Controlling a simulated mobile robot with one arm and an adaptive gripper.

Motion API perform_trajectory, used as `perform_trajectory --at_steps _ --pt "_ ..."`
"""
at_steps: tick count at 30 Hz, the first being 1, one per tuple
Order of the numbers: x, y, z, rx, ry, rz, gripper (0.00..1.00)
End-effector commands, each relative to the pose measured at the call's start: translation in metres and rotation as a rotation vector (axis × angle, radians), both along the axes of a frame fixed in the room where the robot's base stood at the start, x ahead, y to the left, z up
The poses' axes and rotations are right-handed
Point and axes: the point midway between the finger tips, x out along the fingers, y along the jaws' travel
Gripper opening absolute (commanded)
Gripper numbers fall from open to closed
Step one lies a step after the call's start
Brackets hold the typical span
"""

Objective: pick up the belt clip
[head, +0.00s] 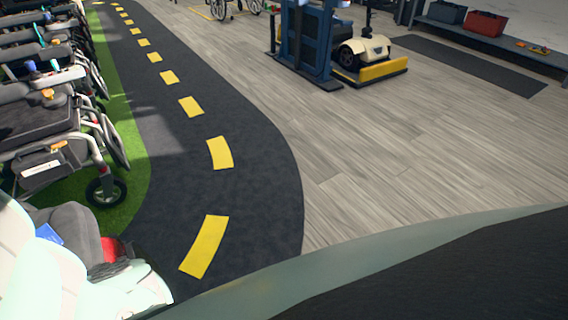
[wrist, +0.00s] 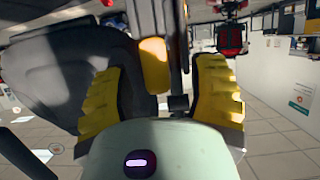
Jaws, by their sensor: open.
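I cannot pick out the belt clip for certain in either view. My gripper (wrist: 158,85) shows in the wrist view with its two ribbed yellow fingers spread apart. Its pale green body fills the bottom of that view. Between the fingers, a smaller yellow piece (wrist: 154,65) shows against a dark upright bar; I cannot tell what it is. A large dark padded shape (wrist: 60,70) lies behind the left finger. I see nothing clearly gripped.
Parked wheelchairs (head: 50,125) line the left edge on green flooring. A dark track with yellow dashes (head: 220,152) curves beside them. A blue lift frame (head: 310,45) and a scooter (head: 364,50) stand at the back. A red bin (head: 485,23) sits on a shelf. The wooden floor between is clear.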

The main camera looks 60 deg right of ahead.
Motion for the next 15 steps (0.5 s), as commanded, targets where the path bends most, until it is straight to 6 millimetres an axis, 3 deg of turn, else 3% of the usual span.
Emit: perform_trajectory --at_steps 6,15 --pt "0.010 0.023 -0.012 0.003 0.000 0.002 0.57" --pt "0.013 0.029 -0.014 0.001 0.000 0.000 0.57"
